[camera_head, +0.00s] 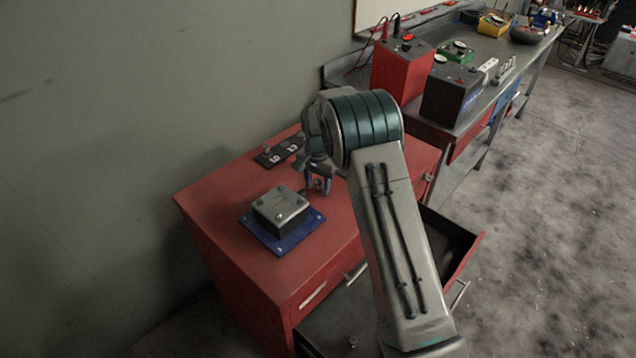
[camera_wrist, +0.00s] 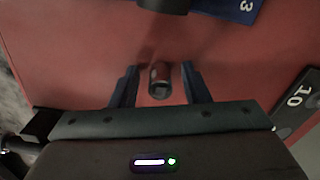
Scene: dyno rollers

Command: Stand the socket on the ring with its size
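A small metal socket (camera_wrist: 159,82) with a square hole sits between the fingers of my gripper (camera_wrist: 160,88) in the wrist view. There is a gap on both sides, so the fingers are open around it and not touching it. In the head view my gripper (camera_head: 318,184) is low over the red cabinet top, right of the blue plate. A dark board (camera_head: 272,158) with number labels lies at the back, with a small upright piece (camera_head: 267,148) on it. In the wrist view its corner (camera_wrist: 290,112) shows the label 10. The socket's size mark is not readable.
A grey metal box (camera_head: 279,203) stands on a blue plate (camera_head: 277,241) on the red cabinet top (camera_head: 215,215). An open drawer (camera_head: 455,245) juts out at the right.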

